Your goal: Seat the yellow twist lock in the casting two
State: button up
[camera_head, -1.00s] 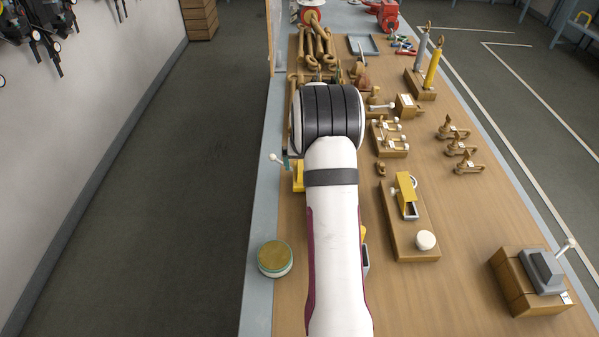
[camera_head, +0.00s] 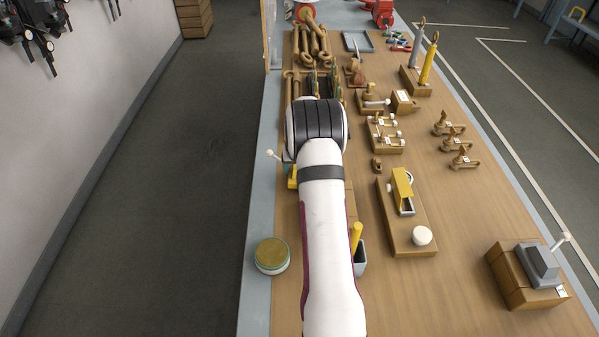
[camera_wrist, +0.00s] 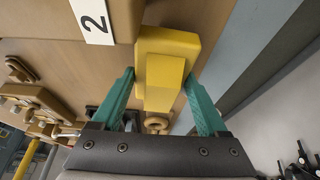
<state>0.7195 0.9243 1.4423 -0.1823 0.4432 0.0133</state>
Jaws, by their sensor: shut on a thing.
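The yellow twist lock (camera_wrist: 165,60) is a blocky yellow piece in the wrist view, held between the two green fingers of my gripper (camera_wrist: 158,76). A brown block with a white "2" label (camera_wrist: 50,22), which looks like casting two, is beside the lock at the upper left. Whether the lock touches it or sits in it, I cannot tell. A yellow piece (camera_head: 292,178) shows at the arm's left edge, perhaps the lock.
A grey holder with a yellow rod (camera_head: 356,236) stands right of my arm. A round tin (camera_head: 272,255) sits at the left edge. Further right are a wooden board with a yellow lever (camera_head: 402,188) and a grey switch block (camera_head: 538,265). Bare tabletop lies between them.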

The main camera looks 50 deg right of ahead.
grip_shut()
notch_tip(320, 180, up, 10)
jog(key=shift+s+f, duration=0.15)
jog(key=s+a+r, duration=0.1)
jog(key=s+r, duration=0.1)
jog(key=s, duration=0.5)
jog(key=s+a+r, duration=0.2)
jog(key=s, duration=0.5)
jog(key=shift+s+a+r+n, duration=0.25)
jog(key=shift+s+n, duration=0.15)
